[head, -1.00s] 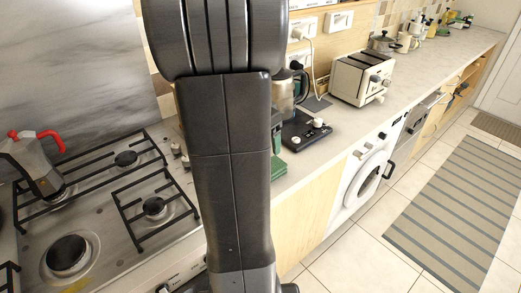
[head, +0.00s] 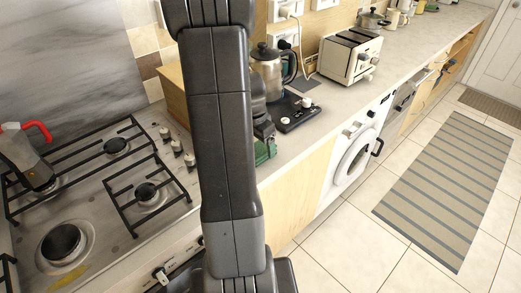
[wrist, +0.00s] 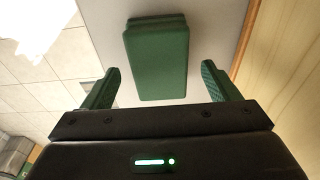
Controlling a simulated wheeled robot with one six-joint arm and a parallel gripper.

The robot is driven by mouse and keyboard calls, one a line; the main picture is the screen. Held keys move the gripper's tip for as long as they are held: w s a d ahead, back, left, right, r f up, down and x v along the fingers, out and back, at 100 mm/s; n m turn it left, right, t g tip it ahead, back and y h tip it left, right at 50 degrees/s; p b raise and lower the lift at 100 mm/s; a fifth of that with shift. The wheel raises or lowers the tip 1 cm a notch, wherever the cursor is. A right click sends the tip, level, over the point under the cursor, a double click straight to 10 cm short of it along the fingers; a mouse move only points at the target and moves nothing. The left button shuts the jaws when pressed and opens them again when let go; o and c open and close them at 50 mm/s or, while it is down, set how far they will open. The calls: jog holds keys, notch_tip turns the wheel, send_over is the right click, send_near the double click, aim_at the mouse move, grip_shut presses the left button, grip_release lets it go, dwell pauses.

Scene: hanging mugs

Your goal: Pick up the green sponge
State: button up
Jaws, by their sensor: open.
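The green sponge (wrist: 157,60) lies on the pale counter, seen from above in the wrist view. My gripper (wrist: 160,70) is open, with one green finger on each side of the sponge. There is a gap between the sponge and each finger, and nothing is held. I cannot tell how far above the sponge the fingertips are. In the head view, green (head: 264,152) shows at the counter edge beside my arm; my arm hides most of that area, and sponge and fingers are hard to tell apart there.
A white toaster (head: 349,56) is farther along the counter. A gas hob (head: 110,215) with a moka pot (head: 22,160) is at left. A wooden box (head: 172,92) stands behind my arm.

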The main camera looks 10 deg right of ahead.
aim_at(261, 147)
jog(key=shift+d+f, duration=0.15)
jog(key=shift+f, duration=0.95)
jog(key=c, duration=1.1)
jog(key=shift+o, duration=0.2)
jog(key=shift+w+r, duration=0.1)
notch_tip(261, 147, up, 10)
jog(key=shift+f+b, duration=0.1)
jog(key=shift+b, duration=0.4)
jog(key=o, duration=0.4)
jog(key=shift+c, duration=1.5)
